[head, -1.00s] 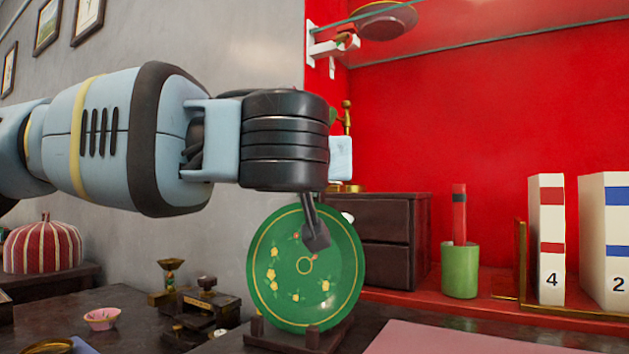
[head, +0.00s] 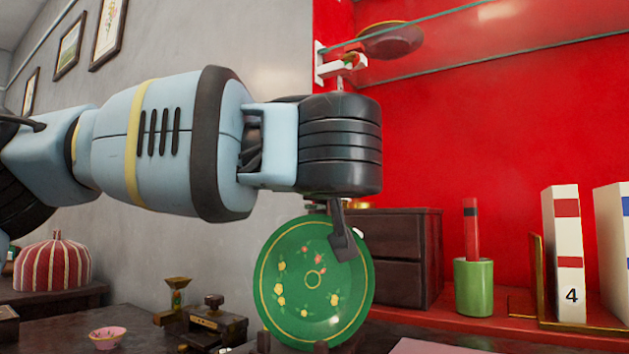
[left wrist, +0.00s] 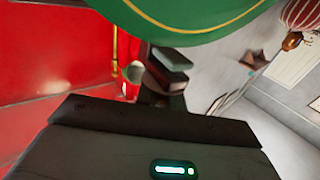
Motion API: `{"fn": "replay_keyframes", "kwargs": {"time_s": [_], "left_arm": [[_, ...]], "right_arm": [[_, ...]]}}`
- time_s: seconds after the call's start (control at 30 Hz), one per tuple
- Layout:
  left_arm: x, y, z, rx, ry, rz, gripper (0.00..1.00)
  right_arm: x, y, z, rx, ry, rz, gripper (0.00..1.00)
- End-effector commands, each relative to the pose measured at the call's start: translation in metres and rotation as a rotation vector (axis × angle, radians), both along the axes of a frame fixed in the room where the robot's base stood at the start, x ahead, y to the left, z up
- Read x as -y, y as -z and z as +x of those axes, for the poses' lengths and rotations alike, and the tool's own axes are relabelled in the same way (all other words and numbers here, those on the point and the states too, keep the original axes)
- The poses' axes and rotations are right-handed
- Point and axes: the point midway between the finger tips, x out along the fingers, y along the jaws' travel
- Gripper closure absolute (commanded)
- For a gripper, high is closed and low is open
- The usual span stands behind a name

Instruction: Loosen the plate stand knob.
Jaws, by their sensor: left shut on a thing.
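A green plate (head: 300,295) with a gold ring and small flowers stands upright on a small dark plate stand (head: 263,342). Only bits of the stand show at the bottom edge. I cannot make out the stand's knob. My left gripper (head: 342,240) reaches down over the plate's upper right rim, with one finger in front of its face. It is shut; the plate appears to be between its fingers, but the other finger is hidden. My right gripper is not in view.
A dark drawer chest (head: 410,245) stands behind the plate. On the red shelf at right are a green pot (head: 474,287) and book-like boxes (head: 568,240). A brass-and-dark device (head: 217,325), a pink bowl (head: 105,338) and a striped tea cosy (head: 50,262) are at left.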

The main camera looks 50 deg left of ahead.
Motion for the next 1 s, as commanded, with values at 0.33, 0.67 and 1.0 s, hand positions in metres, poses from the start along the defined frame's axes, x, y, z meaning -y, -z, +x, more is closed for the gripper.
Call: {"fn": "replay_keyframes", "kwargs": {"time_s": [0.33,0.67,1.0], "left_arm": [[-0.0001,-0.0003,-0.0002,0.0,0.0,0.0,1.0],[-0.0001,-0.0003,-0.0002,0.001,0.001,-0.001,1.0],[-0.0002,-0.0003,-0.0002,0.001,0.0,-0.001,1.0]], "right_arm": [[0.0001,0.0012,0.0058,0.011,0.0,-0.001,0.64],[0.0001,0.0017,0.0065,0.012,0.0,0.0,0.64],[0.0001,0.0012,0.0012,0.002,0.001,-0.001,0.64]]}}
